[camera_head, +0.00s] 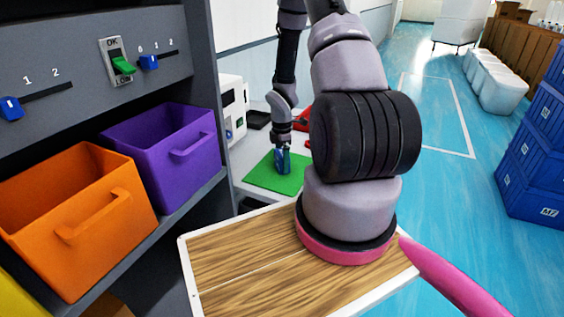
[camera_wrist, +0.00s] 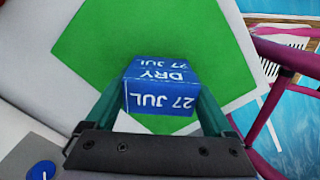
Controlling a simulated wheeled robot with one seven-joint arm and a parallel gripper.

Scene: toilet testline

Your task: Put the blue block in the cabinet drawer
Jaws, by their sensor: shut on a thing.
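The blue block (camera_wrist: 160,88), with "DRY 27 JUL" in white letters, sits between the two fingers of my gripper (camera_wrist: 157,108) in the wrist view. The gripper is shut on it. In the head view my gripper (camera_head: 282,150) points down and the blue block (camera_head: 283,166) is at the green mat (camera_head: 262,180) on the white table. I cannot tell whether the block touches the mat. No drawer is clearly identifiable; an orange bin (camera_head: 80,215) and a purple bin (camera_head: 165,150), each with a front handle, stand on the grey shelf at left.
A wood-topped tray (camera_head: 240,265) with a white rim is in front, below my arm. A white box (camera_head: 233,105) and red items (camera_head: 303,117) stand near the mat. Blue crates (camera_head: 540,150) are stacked at right. A pink rail shows in the wrist view (camera_wrist: 280,65).

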